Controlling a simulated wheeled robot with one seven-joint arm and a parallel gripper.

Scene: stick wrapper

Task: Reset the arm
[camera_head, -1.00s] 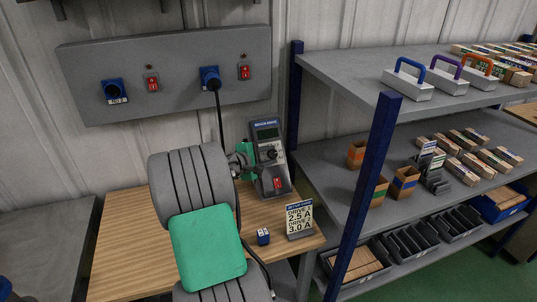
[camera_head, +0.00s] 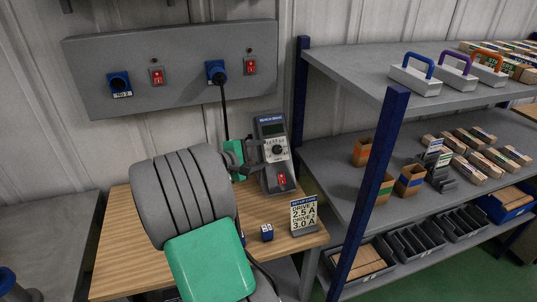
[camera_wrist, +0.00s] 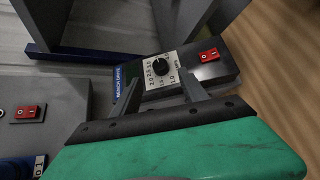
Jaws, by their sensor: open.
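My gripper (camera_head: 258,158) is open and empty at the left side of the grey bench drive unit (camera_head: 268,184), and it overlaps the unit's edge in the head view. In the wrist view my two fingers (camera_wrist: 162,92) are spread apart, pointing at the face of the bench drive (camera_wrist: 215,70). Its black knob (camera_wrist: 160,67) on a white scale shows between and beyond the fingertips, clear of them. The red switch (camera_wrist: 209,55) is to the right of the knob. My green and grey arm hides part of the table.
A small blue block (camera_head: 267,233) and a setup card (camera_head: 304,215) reading 2.5 A and 3.0 A stand on the wooden table (camera_head: 118,245). A grey socket panel (camera_head: 180,80) with a plugged cable hangs behind. A shelf rack with a blue post (camera_head: 372,190) is close on the right.

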